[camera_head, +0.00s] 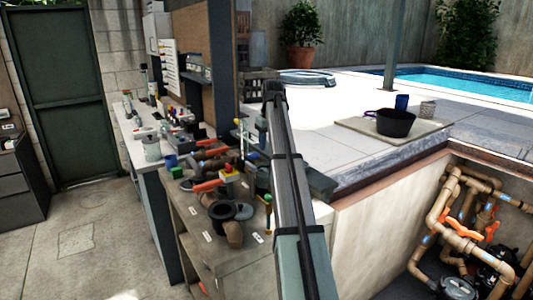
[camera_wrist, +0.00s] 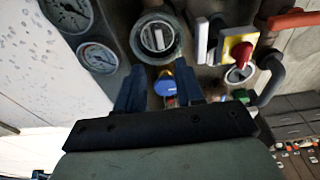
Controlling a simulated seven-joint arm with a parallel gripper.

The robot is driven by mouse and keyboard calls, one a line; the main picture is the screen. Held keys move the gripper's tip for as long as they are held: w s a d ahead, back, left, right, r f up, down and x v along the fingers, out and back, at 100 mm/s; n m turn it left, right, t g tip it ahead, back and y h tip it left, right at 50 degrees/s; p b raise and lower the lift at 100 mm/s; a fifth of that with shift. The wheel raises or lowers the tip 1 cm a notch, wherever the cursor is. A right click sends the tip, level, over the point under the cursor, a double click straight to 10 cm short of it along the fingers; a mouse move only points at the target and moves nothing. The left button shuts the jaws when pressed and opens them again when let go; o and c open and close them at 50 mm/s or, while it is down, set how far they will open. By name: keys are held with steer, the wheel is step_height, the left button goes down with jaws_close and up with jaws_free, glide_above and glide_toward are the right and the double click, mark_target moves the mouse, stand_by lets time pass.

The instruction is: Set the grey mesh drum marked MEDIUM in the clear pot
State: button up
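A small light-grey cylinder (camera_head: 427,108), which may be the mesh drum, stands on a flat board (camera_head: 350,124) on the raised deck. Its marking is too small to read. A dark, wide pot (camera_head: 395,123) stands beside it, with a blue cup (camera_head: 402,102) behind. The pot looks black, and I cannot make out a clear pot. My gripper (camera_wrist: 161,78) is open in the wrist view, its two fingers apart with nothing held between them. In the head view my arm hides the gripper; it is well left of the board.
In the wrist view, gauges (camera_wrist: 98,57), a blue knob (camera_wrist: 165,84) and a red-and-yellow switch (camera_wrist: 239,50) lie beyond the fingers. The workbench (camera_head: 200,245) is cluttered with pipes and valves. A pipe pit (camera_head: 465,235) opens at right; the deck left of the board is clear.

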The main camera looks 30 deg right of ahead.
steer(key=shift+s+r, duration=0.15)
steer(key=shift+r, duration=0.75)
